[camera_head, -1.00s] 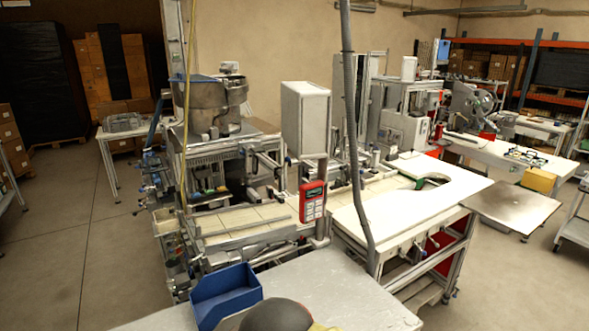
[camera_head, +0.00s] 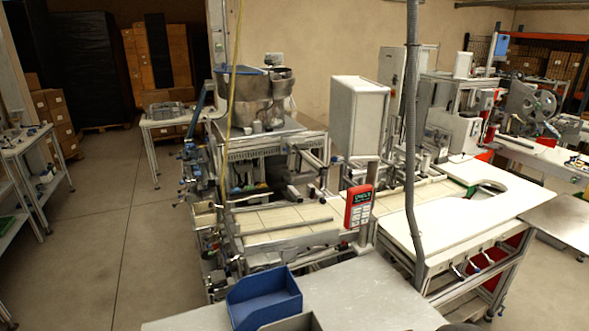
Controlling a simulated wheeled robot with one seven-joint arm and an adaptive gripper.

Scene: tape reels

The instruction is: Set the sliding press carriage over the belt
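A machine with a metal bowl (camera_head: 256,97) on top stands at the middle. A pale, tiled, belt-like surface (camera_head: 275,218) runs along its front, with a grey bar lying along it. Another pale strip (camera_head: 412,192) continues at the right. Metal rails and cylinders (camera_head: 312,160) sit above and behind the tiled surface. I cannot tell which of these parts is the sliding press carriage. My gripper is not in view.
A grey table (camera_head: 360,290) in front holds a blue bin (camera_head: 263,298). A red handheld controller (camera_head: 359,206) and a grey vertical conduit (camera_head: 411,130) stand before the machine. A white worktop (camera_head: 465,215) lies right. Open floor (camera_head: 130,240) lies left, beside a shelf (camera_head: 40,165).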

